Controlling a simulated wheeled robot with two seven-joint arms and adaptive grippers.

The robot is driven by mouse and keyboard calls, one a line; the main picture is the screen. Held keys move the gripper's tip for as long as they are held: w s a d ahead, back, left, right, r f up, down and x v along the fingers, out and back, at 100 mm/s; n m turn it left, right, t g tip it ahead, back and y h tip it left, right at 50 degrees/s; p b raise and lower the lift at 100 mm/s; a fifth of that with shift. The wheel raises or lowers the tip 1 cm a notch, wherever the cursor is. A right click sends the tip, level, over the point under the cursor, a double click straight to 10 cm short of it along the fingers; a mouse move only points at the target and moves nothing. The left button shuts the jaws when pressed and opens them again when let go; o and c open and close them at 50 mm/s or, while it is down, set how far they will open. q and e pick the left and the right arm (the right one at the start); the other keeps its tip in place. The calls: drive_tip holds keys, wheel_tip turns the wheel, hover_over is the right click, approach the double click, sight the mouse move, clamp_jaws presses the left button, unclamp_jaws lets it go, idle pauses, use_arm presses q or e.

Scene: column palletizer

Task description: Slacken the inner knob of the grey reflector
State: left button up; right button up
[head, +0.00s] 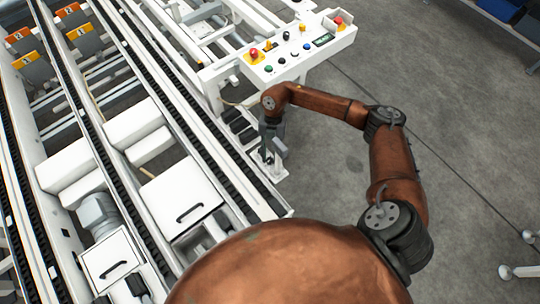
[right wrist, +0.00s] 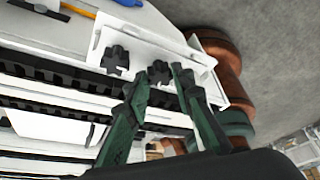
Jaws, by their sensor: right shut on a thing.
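My right gripper (head: 268,158) reaches down to a small pale bracket at the conveyor's near right edge. In the right wrist view its two dark green fingers (right wrist: 160,78) are shut on a black knob (right wrist: 158,71), one finger on each side. A second black star-shaped knob (right wrist: 115,61) sits to the left, free of the fingers. Both knobs are on a pale plate (right wrist: 150,45). I cannot make out a grey reflector clearly, nor tell from its shape which knob is the inner one. My left gripper is in neither view.
A white control box (head: 300,50) with coloured buttons and red emergency stops stands just beyond the gripper. Conveyor rails (head: 150,110) with black chains run along the left. The grey floor (head: 470,130) to the right is mostly clear.

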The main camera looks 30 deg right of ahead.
drive_tip(key=shift+n, duration=0.4)
clamp_jaws()
drive_tip(key=shift+w+a+n+h, duration=0.1)
drive_tip(key=shift+n+h, duration=0.2)
drive_tip(key=shift+n, duration=0.3)
drive_tip(key=n+h, duration=0.1)
drive_tip(key=n, duration=0.2)
drive_tip(key=shift+a+g, duration=0.1)
drive_tip(key=shift+g, duration=0.2)
drive_tip(key=n, duration=0.2)
drive_tip(key=n+h, duration=0.1)
drive_tip(key=n, duration=0.1)
drive_tip(key=shift+a+h, duration=0.15)
drive_tip(key=shift+h, duration=0.15)
drive_tip(key=shift+n+h, duration=0.3)
drive_tip(key=shift+n, duration=0.5)
drive_tip(key=shift+a+n+h, duration=0.1)
drive_tip(key=shift+n+h, duration=0.2)
drive_tip(key=shift+n, duration=0.5)
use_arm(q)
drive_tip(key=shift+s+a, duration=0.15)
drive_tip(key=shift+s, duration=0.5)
use_arm(e)
drive_tip(key=shift+n+h, duration=0.3)
drive_tip(key=shift+n, duration=0.5)
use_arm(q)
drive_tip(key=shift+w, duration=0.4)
